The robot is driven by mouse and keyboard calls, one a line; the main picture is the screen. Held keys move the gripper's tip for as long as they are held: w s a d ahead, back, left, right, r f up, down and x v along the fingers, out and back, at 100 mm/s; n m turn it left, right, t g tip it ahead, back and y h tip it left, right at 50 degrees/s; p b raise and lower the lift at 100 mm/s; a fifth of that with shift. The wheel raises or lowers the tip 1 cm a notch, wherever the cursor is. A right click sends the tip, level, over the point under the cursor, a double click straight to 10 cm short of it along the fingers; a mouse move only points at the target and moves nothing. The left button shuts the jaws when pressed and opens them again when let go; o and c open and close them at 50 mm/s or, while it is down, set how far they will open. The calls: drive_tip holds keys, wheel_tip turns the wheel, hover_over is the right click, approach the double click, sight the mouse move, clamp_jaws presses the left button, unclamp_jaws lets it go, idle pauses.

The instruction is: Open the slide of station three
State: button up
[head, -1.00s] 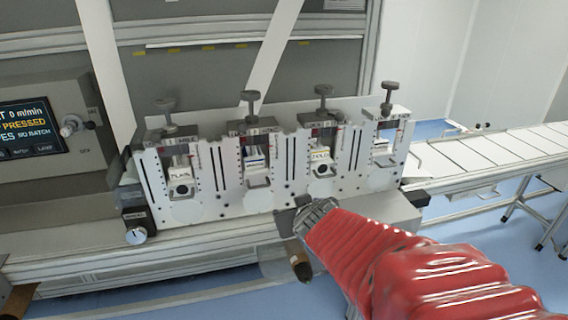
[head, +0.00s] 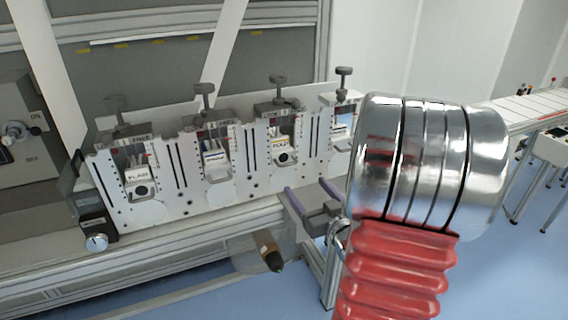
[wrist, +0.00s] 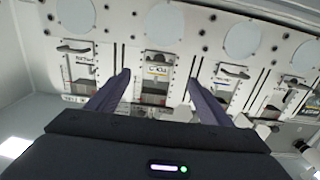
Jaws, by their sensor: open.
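The third station from the left, with a yellow-edged label on its slide (head: 282,156), sits in the white station plate (head: 232,186) in the head view. Its label is too small to read surely. It also shows in the wrist view (wrist: 155,72), where the plate appears upside down. My gripper (head: 306,187) is open, its two purple fingers apart and pointing at the plate from in front and below. In the wrist view, my fingers (wrist: 158,78) flank this slide in the picture, with nothing between them. Whether they touch the plate cannot be told.
Neighbouring slides stand close by: the second station (head: 214,166) to the left and the fourth (head: 342,135) to the right, partly hidden by my arm. Knobs on stems rise above the plate. A brown-tipped roll (head: 269,252) is below. A conveyor (head: 520,108) runs off right.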

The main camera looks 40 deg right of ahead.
sight(289, 164)
drive_tip(key=shift+s, duration=0.15)
drive_tip(key=shift+d, duration=0.1)
drive_tip(key=x, duration=1.3)
drive_tip(key=shift+w+r, duration=0.2)
drive_tip(key=shift+w, duration=0.25)
drive_tip(key=shift+c, duration=0.3)
